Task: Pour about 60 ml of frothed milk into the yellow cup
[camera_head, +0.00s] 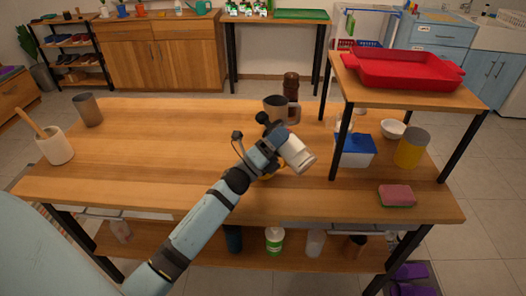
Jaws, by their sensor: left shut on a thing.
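My left arm reaches in from the lower left over the table. My left gripper (267,121) is dark and small in view, shut on a grey-brown cup (275,104). The cup looks about upright; its contents cannot be made out. Part of something yellow, probably the yellow cup (270,177), shows just below my wrist; my arm hides most of it. My right gripper is not in view.
A brown bottle (291,87) stands behind the held cup. Another grey-brown cup (88,110) and a white pot (55,146) stand at left. A raised shelf with a red tray (408,69) borders the right. The left-middle tabletop (165,145) is clear.

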